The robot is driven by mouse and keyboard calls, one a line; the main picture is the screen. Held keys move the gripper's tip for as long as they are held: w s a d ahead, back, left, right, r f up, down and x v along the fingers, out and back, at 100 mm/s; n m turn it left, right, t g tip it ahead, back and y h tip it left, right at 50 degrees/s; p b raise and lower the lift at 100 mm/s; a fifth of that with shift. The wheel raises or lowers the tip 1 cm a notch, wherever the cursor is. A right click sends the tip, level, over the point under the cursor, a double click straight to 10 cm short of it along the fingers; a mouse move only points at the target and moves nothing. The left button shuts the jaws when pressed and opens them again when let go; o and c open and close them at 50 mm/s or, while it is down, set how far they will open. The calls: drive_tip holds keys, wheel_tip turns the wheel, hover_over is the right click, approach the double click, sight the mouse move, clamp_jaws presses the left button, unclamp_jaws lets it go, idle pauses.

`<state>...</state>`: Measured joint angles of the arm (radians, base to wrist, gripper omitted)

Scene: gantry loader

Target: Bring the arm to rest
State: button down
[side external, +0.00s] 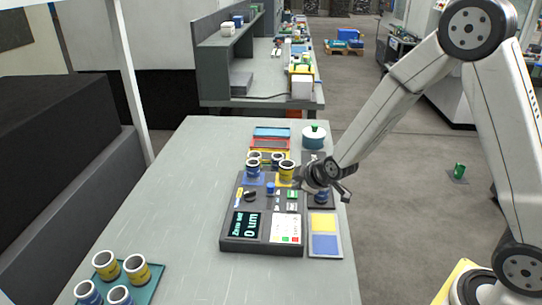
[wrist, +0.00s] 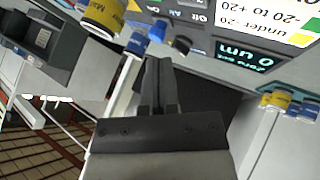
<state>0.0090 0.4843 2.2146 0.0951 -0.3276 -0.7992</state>
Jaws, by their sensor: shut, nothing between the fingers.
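My gripper (side external: 303,181) is at the right side of the dark gauge unit (side external: 232,243), just above its upper right part in the side view. In the wrist view my gripper (wrist: 159,62) has its two dark fingers together with nothing between them. The gauge unit's display (wrist: 245,55) reads "0 um". A yellow-banded cylinder (side external: 287,171) stands at the unit's far edge, close to the gripper; a yellow cylinder (wrist: 102,16) also shows at the top of the wrist view. Whether the fingers touch anything is not clear.
More cylinders (side external: 253,166) stand behind the unit. Several others stand on a green tray (side external: 150,284) at the front left. A blue and yellow card (side external: 324,234) lies right of the unit. A white pot with a green knob (side external: 314,140) stands behind.

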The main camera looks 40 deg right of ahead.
drive_tip(key=s+r+m+g, duration=0.1)
drive_tip(key=s+m+g, duration=0.2)
drive_tip(key=s, duration=0.6)
drive_tip(key=s+a+r+m+g, duration=0.1)
drive_tip(key=s+r+m+g, duration=0.1)
drive_tip(key=s, duration=0.7)
drive_tip(key=m+g, duration=0.1)
drive_tip(key=m, duration=0.1)
drive_tip(key=shift+s+m, duration=0.4)
idle(0.4)
